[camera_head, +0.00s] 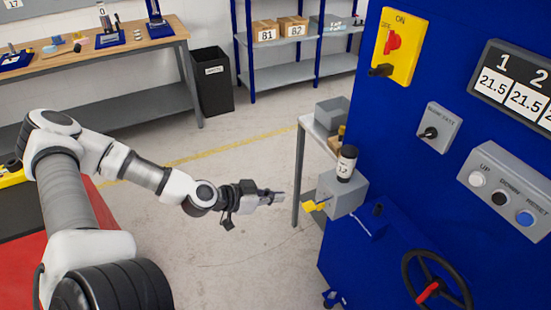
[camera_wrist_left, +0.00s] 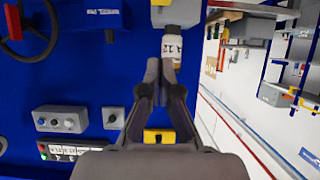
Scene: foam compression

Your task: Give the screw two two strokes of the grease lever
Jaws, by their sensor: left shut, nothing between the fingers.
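The grease unit is a grey box (camera_head: 345,197) on the side of the blue machine, with a yellow lever (camera_head: 315,205) sticking out to its left. A white bottle with a dark cap (camera_head: 347,163) stands on the box. My left gripper (camera_head: 282,196) is shut and empty, a short gap left of the yellow lever. In the left wrist view, my fingers (camera_wrist_left: 160,65) are together below the labelled bottle (camera_wrist_left: 172,45) and the grey box (camera_wrist_left: 176,14); a bit of yellow (camera_wrist_left: 161,2) shows at the top edge. My right gripper is not in view.
The blue machine (camera_head: 370,255) fills the right, with a handwheel (camera_head: 437,282), a yellow switch (camera_head: 399,46) and a button panel (camera_head: 505,193). A small grey table (camera_head: 301,175) stands behind the box. The floor around my left gripper is clear.

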